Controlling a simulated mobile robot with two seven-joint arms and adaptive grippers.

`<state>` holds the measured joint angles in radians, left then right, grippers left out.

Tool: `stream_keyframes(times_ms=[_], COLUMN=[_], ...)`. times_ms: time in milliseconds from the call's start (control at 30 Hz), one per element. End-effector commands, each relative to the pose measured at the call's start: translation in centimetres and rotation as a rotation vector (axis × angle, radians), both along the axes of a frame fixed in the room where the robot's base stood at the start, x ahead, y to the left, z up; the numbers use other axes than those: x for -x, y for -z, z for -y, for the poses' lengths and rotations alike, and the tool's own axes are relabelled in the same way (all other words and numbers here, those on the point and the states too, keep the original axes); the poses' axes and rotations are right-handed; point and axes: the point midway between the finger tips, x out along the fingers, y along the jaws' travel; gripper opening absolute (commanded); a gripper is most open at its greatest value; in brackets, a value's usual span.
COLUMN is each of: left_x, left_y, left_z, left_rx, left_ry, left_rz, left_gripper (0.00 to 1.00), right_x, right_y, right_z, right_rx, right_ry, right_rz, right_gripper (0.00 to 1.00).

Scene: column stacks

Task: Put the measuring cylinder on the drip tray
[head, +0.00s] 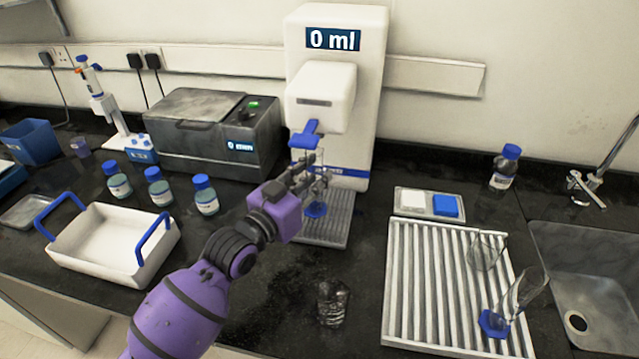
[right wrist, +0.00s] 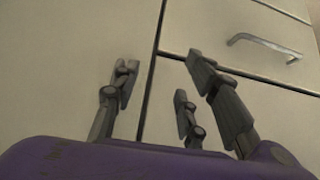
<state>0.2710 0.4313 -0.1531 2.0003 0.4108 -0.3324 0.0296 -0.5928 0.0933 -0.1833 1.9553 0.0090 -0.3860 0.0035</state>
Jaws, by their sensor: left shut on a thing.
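The measuring cylinder, clear with a blue foot (head: 316,210), is upright at the dispenser, below its blue lever (head: 305,137). My left gripper (head: 312,172) is shut on the cylinder's tube, and its fingers hide part of it. The foot shows over the grey ribbed drip tray (head: 325,233); I cannot tell whether it touches the tray. My right gripper (right wrist: 165,92) is open and empty in the right wrist view, in front of cabinet fronts.
The white dispenser (head: 362,100) reads 0 ml. A glass beaker (head: 333,303) stands in front of the tray. A draining rack (head: 420,290) at right holds a beaker and another blue-footed glass vessel (head: 518,295). Several blue-capped bottles (head: 206,197) and a white basin (head: 75,257) stand left.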

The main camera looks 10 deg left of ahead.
Motion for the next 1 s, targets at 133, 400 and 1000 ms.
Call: stream_keyframes(times_ms=[133,400,1000], left_x=[-1.2,-2.0,-2.0], left_y=[0.0,3.0,3.9], left_z=[0.5,0.8,0.8], left_rx=[0.000,-0.001,0.000], left_ry=[0.000,-0.001,0.000], left_rz=[0.001,-0.004,-0.001], left_gripper=[0.00,0.00,0.41], right_x=[0.4,0.4,-0.3], right_y=[0.2,0.0,-0.3], right_z=[0.1,0.2,-0.1], right_rx=[0.002,0.001,-0.006], right_ry=[0.001,0.005,0.012], right_rz=[-0.008,-0.006,0.006], right_gripper=[0.40,0.40,0.40])
